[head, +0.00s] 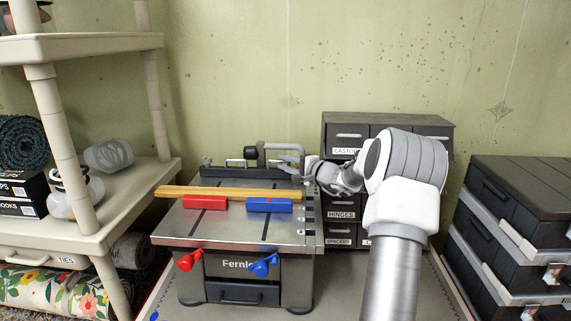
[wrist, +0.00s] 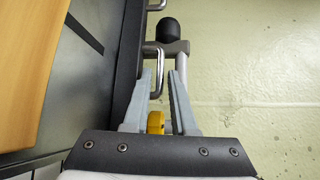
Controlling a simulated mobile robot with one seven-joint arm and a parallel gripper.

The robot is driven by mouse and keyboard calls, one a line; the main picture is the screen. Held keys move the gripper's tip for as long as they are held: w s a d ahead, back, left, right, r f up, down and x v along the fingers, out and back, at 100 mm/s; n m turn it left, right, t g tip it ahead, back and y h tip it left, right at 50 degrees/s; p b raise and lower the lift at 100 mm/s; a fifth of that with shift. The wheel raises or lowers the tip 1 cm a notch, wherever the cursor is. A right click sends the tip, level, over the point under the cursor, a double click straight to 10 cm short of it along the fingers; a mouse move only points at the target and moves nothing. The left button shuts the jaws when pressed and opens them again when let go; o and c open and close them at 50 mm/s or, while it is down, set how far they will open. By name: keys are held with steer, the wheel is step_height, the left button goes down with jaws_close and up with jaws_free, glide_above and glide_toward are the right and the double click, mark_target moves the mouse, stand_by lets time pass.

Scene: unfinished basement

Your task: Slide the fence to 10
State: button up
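The grey tool table labelled Fernley (head: 272,222) stands ahead in the head view. A dark fence bar (head: 225,173) runs along its back edge, behind a wooden strip (head: 180,191); a dark bar (wrist: 126,65) also shows in the wrist view. A grey bent bar (head: 262,155) rises at the back right. My gripper (head: 288,162) is beside it. In the wrist view my gripper (wrist: 162,75) has its fingers apart, with a bent metal handle (wrist: 154,88) between them and a black-tipped grey post (wrist: 173,32) beyond. I cannot tell whether they touch. No scale number 10 is readable.
Red block (head: 205,203) and blue block (head: 270,205) lie on the table top; red knob (head: 187,262) and blue knob (head: 264,265) are in front. Drawer cabinet (head: 342,215) stands behind my arm. Shelves (head: 125,205) are left, dark cases (head: 510,230) right. The wall is close behind.

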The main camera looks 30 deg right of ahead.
jaws_close()
stand_by(1.4)
